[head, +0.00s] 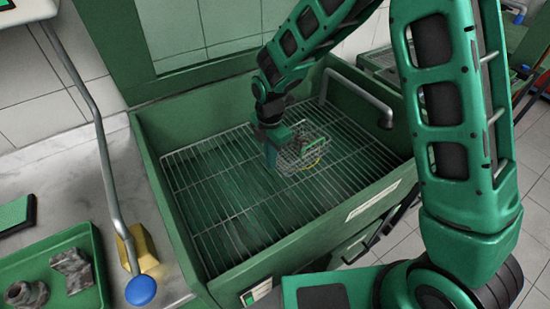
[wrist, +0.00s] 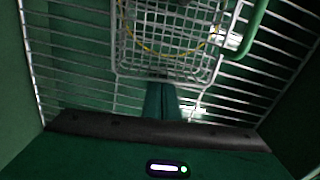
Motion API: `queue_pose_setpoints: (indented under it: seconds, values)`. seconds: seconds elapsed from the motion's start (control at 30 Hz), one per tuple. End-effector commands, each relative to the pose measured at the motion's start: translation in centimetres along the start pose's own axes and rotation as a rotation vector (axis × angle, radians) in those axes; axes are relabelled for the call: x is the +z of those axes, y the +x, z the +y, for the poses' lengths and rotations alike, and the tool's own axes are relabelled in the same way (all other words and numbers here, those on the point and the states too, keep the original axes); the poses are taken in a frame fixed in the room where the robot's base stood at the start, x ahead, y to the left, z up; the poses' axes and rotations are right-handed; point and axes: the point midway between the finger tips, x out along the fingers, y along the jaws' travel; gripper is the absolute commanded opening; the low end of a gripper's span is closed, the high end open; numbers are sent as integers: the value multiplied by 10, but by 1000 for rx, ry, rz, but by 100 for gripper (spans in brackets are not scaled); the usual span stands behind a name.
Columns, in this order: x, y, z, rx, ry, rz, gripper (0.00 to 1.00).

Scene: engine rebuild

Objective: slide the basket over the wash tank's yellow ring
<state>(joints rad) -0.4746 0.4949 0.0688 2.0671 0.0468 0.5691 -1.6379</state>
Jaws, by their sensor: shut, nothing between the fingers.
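The wire basket (head: 301,153) sits on the grate in the green wash tank (head: 160,135), toward the back right. The yellow ring (head: 316,161) shows at the basket's right side. In the wrist view the basket (wrist: 130,62) fills the upper middle, and a curve of the yellow ring (wrist: 150,51) shows through its wires. The basket appears to overlap much of the ring; how exactly they line up is unclear. My gripper (head: 271,162) is low in the tank at the basket's left side. In the wrist view its fingers (wrist: 162,98) are together, empty, against or close beside the basket's near edge.
The tank walls enclose my gripper, and a grey pipe (head: 350,95) reaches in at the back right. The grate (head: 230,200) is clear in front. A green tray (head: 90,288) with metal parts and a yellow block (head: 143,252) stand left.

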Motion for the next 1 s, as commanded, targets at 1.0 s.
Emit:
queue_pose_setpoints:
  seconds: [1.0]
  values:
    - [-2,-75,3,2,-11,0,0]
